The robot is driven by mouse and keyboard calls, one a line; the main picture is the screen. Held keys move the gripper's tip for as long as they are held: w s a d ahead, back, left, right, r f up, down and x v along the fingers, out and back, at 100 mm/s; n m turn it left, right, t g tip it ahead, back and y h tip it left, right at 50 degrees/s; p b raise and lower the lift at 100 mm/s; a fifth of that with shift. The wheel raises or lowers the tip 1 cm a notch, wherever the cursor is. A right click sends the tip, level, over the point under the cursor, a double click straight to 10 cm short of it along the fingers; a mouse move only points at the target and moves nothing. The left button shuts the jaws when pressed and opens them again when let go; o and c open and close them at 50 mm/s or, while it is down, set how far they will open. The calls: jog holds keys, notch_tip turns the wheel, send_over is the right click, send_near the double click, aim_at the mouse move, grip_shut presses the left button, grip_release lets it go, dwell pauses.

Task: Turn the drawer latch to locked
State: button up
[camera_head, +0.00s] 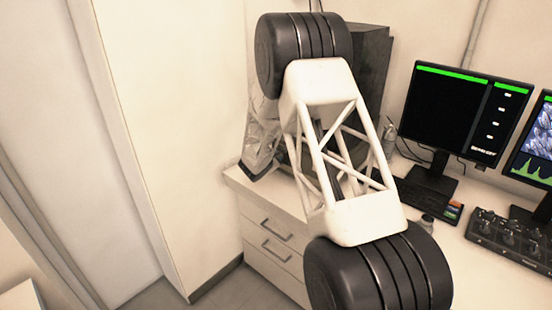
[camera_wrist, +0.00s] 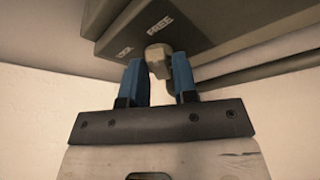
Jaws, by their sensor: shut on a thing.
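The drawer latch (camera_wrist: 157,59) is a small beige knob on the dark face of a unit, seen in the wrist view between my fingers. My gripper (camera_wrist: 158,75) has two blue fingers, one on each side of the knob, and is shut on it. The word "FREE" is printed on the dark face (camera_wrist: 139,27) just above the latch, with another, partly readable word to its left. Which word the latch points to I cannot tell. In the head view my own arm hides the gripper and the latch.
A white desk with drawers (camera_head: 270,237) stands against the wall. A dark cabinet (camera_head: 372,65) is behind my arm. Monitors (camera_head: 455,120), a small keyboard (camera_head: 432,198) and a knob panel (camera_head: 508,238) occupy the right side. Floor at the lower left is clear.

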jog(key=n+g+h, duration=0.1)
jog(key=n, duration=0.2)
jog(key=shift+w+a+g, duration=0.1)
jog(key=shift+g, duration=0.2)
jog(key=shift+w+a+n+g+h, duration=0.1)
jog(key=shift+n+g+h, duration=0.55)
jog(key=shift+n, duration=0.55)
jog(key=n+g+h, duration=0.1)
jog(key=n, duration=0.1)
jog(key=shift+w+n+h, duration=0.1)
jog(key=shift+n+h, duration=0.25)
jog(key=shift+n, duration=0.05)
jog(key=shift+a+n+g+h, duration=0.1)
jog(key=shift+n+g+h, duration=0.5)
jog(key=shift+n, duration=0.7)
jog(key=o, duration=0.7)
jog(key=shift+o, duration=0.2)
jog(key=shift+a, duration=0.1)
jog(key=v, duration=0.7)
jog(key=shift+a, duration=0.25)
